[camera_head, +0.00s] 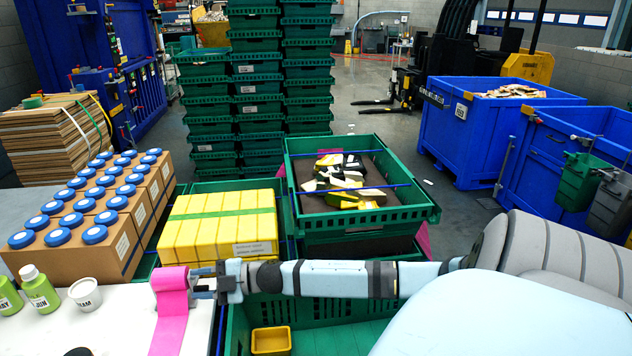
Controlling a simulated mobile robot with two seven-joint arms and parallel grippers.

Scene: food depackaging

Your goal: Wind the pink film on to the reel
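The pink film (171,325) runs as a flat strip over the white table top at the lower left. Its upper end looks rounded, as if wrapped over a roll, and no separate reel can be made out under it. My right arm reaches in from the right. My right gripper (202,284) is at the right edge of the film's upper end, touching it or very close. Whether its fingers are closed on anything is too small to tell. My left gripper is not in view.
Left of the film stand green bottles (40,290) and a white tub (85,294). Behind are cartons with blue lids (120,250) and yellow packs (225,236). A green crate (410,213) holds mixed packs. A yellow bin (271,341) sits in the front crate below my arm.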

